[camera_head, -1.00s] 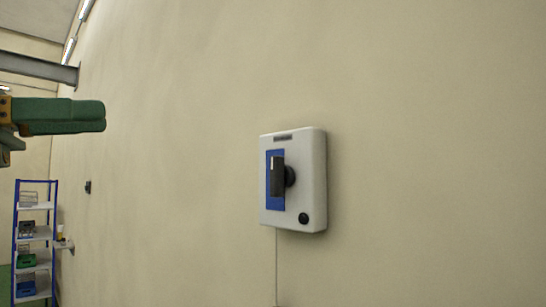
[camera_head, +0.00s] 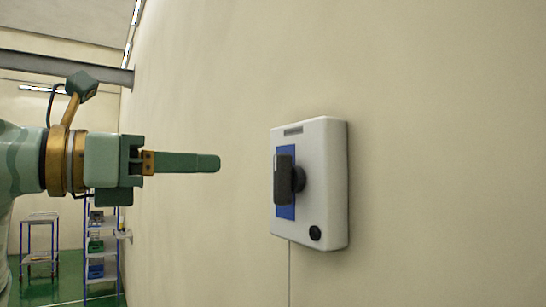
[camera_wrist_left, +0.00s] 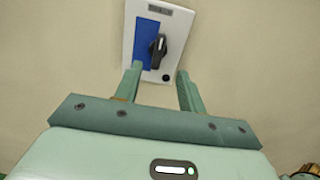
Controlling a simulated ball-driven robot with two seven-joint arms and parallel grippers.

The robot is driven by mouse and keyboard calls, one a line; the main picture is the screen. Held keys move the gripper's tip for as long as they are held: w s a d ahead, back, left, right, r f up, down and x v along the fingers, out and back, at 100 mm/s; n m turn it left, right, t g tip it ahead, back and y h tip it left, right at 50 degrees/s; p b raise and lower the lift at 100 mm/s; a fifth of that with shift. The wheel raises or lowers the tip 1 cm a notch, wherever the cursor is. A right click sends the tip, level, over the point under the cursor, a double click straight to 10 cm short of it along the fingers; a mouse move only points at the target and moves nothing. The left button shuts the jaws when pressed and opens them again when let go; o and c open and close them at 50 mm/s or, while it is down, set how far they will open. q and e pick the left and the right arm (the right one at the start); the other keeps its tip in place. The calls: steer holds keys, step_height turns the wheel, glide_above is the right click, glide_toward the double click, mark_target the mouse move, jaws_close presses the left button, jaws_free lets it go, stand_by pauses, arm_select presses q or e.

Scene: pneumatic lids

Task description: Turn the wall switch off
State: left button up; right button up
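The wall switch (camera_head: 335,185) is a light grey box on the beige wall, right of centre in the head view. It has a blue plate (camera_head: 286,208) and a dark knob (camera_head: 283,180) whose handle stands upright. My left gripper (camera_head: 214,163) is left of the knob, pointing at it, with a clear gap between. In the left wrist view its two fingers (camera_wrist_left: 160,80) are apart with nothing between them, and the switch box (camera_wrist_left: 177,30) with its dark handle (camera_wrist_left: 157,50) lies ahead of them. My right gripper is not in view.
A thin cable (camera_head: 290,272) runs down the wall below the box. A small round black button (camera_head: 315,233) is at the box's lower right. A blue-framed shelf (camera_head: 102,268) and a trolley (camera_head: 40,245) stand far back at left. The wall around the box is clear.

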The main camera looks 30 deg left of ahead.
mark_target(275, 167)
arm_select(q)
steer(key=p+x, duration=0.3)
steer(key=x, duration=0.7)
steer(key=shift+w+d+r+p, duration=0.15)
steer(key=shift+w+p, duration=0.15)
steer(key=shift+w+d, duration=0.1)
steer(key=shift+w, duration=0.25)
steer(key=shift+w+d, duration=0.15)
steer(key=shift+w, duration=0.2)
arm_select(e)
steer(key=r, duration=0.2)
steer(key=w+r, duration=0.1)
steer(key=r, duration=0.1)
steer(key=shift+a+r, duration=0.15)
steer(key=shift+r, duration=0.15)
arm_select(q)
jaws_close()
